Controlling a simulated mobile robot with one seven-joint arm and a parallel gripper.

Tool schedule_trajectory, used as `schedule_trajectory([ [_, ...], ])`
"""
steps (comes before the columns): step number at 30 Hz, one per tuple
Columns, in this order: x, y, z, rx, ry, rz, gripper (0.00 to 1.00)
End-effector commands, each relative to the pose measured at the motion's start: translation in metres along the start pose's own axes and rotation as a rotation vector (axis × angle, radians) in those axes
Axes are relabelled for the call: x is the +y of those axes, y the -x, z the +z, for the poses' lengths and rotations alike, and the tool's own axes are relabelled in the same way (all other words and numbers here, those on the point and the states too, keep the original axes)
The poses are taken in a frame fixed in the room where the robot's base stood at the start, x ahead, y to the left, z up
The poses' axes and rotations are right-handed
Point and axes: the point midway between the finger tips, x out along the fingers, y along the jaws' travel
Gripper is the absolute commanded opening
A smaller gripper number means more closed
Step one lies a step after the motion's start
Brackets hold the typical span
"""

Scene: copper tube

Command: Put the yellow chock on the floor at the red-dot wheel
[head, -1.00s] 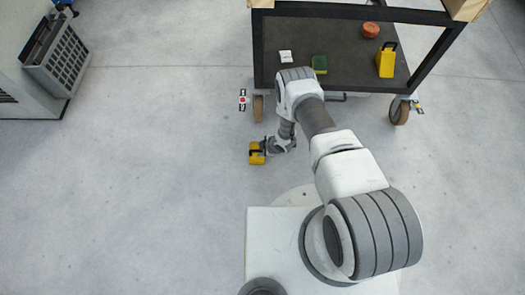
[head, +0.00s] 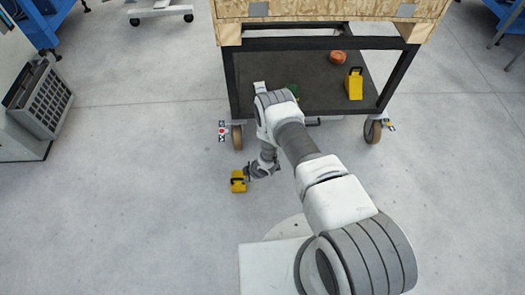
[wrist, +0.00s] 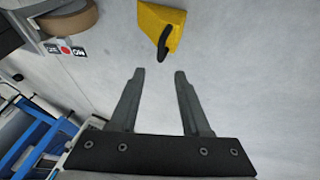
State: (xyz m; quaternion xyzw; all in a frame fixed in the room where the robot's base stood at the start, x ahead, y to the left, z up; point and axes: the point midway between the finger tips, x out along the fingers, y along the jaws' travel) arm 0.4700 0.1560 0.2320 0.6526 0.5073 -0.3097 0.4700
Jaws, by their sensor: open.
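A yellow chock (head: 238,184) with a black handle sits on the floor in front of the cart, nearer to me than the red-dot wheel (head: 237,138), with clear floor between them. The wheel's plate with the red dot (head: 222,132) is beside it, at the cart's left front corner. In the wrist view the chock (wrist: 163,24) is at the top, its handle (wrist: 164,44) pointing toward my gripper (wrist: 160,74). The fingers are open and empty, just short of the handle. The wheel (wrist: 70,20) and red dot (wrist: 64,49) show at upper left.
A second yellow chock (head: 354,86) and an orange-red round object (head: 337,57) stand on the cart's dark lower shelf (head: 310,92). Another wheel (head: 373,130) is at the right front corner. A grey crate-like unit (head: 40,100) stands far left. The left floor is clear.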

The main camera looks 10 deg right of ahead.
Motion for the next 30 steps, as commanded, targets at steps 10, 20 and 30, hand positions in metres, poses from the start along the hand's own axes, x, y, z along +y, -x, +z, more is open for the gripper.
schedule_trajectory([
  [10, 0.072, 0.043, -0.009, -0.059, -0.065, 0.057, 0.47],
  [20, 0.200, 0.178, -0.028, -0.187, -0.270, 0.179, 0.47],
  [30, 0.264, 0.341, -0.050, -0.270, -0.512, 0.291, 0.47],
])
